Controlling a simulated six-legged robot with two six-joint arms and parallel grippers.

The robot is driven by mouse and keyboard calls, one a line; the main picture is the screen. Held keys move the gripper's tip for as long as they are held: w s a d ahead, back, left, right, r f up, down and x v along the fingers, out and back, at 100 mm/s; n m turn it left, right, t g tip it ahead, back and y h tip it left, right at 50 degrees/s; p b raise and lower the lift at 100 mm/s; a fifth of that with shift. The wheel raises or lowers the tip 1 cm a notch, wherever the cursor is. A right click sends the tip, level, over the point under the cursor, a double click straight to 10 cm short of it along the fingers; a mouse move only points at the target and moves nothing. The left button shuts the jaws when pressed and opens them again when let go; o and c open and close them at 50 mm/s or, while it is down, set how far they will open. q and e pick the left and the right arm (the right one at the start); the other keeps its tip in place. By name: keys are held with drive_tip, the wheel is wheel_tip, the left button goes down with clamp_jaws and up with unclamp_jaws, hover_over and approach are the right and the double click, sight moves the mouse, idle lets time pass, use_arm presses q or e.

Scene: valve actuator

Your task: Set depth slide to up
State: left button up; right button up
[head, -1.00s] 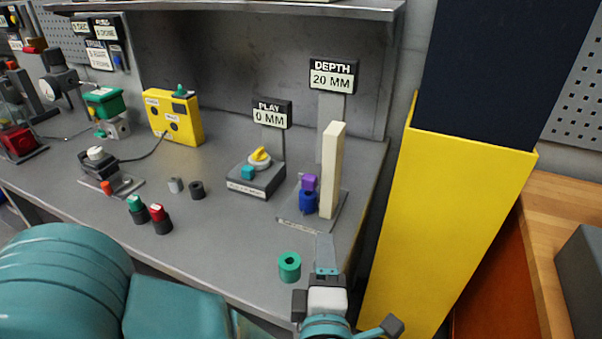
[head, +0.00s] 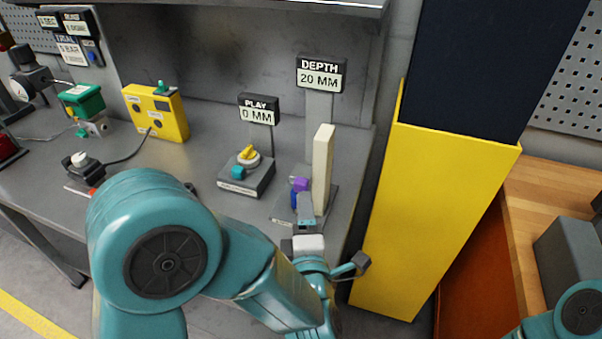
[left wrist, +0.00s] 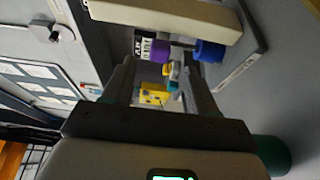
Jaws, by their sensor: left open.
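The depth station stands at the right end of the bench: a grey base (head: 330,205), a tall cream post (head: 322,170) and a sign reading "DEPTH 20 MM" (head: 321,75). A purple block (head: 300,184) sits low beside the post, above a blue part (head: 294,199) that is mostly hidden by my gripper. In the left wrist view, the purple piece (left wrist: 160,50), blue cylinder (left wrist: 209,51) and cream post (left wrist: 170,15) lie just beyond the fingertips. My left gripper (head: 305,205) is open and empty, close in front of the station. My right gripper is out of view.
The play station (head: 246,175), reading "0 MM", stands left of the depth station. A yellow box (head: 157,112) is further left. A tall yellow column (head: 430,190) stands close on the right. A green cylinder (left wrist: 272,155) shows beside my wrist.

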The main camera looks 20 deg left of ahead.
sight(302, 189)
use_arm(q)
drive_tip(key=p+x, duration=0.1)
drive_tip(key=x, duration=0.7)
drive_tip(key=shift+w+a+p, duration=0.1)
drive_tip(key=shift+a+p, duration=0.1)
drive_tip(key=shift+p, duration=0.2)
